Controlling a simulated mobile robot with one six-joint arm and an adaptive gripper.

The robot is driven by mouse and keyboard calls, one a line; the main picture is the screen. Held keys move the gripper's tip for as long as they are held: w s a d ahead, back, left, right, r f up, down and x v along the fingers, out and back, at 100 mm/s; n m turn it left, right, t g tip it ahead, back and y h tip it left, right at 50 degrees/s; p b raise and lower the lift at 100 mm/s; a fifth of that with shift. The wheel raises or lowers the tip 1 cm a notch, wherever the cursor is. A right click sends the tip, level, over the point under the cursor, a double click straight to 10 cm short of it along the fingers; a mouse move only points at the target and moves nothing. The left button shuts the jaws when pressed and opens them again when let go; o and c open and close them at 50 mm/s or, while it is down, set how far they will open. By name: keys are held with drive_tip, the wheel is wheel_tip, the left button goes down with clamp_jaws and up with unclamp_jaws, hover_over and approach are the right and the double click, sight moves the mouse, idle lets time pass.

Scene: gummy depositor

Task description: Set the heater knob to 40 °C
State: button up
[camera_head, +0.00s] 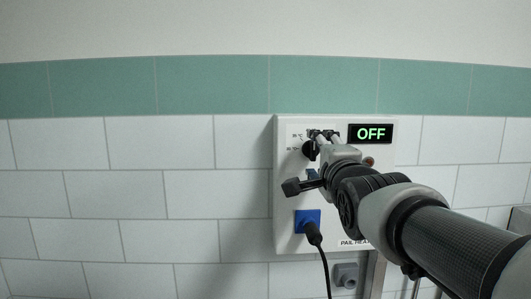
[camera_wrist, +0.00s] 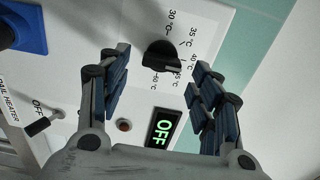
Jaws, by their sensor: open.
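The heater knob (camera_wrist: 160,55) is black and round with a raised bar, on a white panel (camera_wrist: 85,20). It also shows in the head view (camera_head: 309,151), partly behind my gripper. Labels from 30 °C to 50 °C curve around it. The bar's right end appears to face the 40 °C label (camera_wrist: 193,66); the exact setting is hard to read. My gripper (camera_wrist: 162,60) is open, one finger on each side of the knob, with visible gaps in the wrist view. Contact cannot be told. In the head view my gripper (camera_head: 323,135) covers part of the dial.
The display (camera_head: 370,133) reads OFF in green. A toggle switch (camera_wrist: 38,127) sits beside an OFF label. A dark red lamp (camera_wrist: 124,125) is below the display. A blue socket (camera_head: 303,217) holds a black plug with a cable (camera_head: 325,270). Tiled wall surrounds the panel.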

drive_tip(key=s, duration=0.9)
drive_tip(key=shift+s, duration=0.25)
drive_tip(key=s+f+n+g+b, duration=0.4)
drive_tip(key=s+f+n+b, duration=0.2)
drive_tip(key=f, duration=1)
drive_tip(key=s+f+n+g+b, duration=0.5)
drive_tip(key=s+f, duration=0.5)
drive_tip(key=f, duration=0.7)
drive_tip(key=s+f+n+g+b, duration=0.4)
drive_tip(key=s+f+n+b, duration=0.3)
drive_tip(key=f, duration=1)
drive_tip(key=shift+s+a+b, duration=0.2)
drive_tip(key=shift+s+b, duration=0.15)
drive_tip(key=shift+s, duration=0.35)
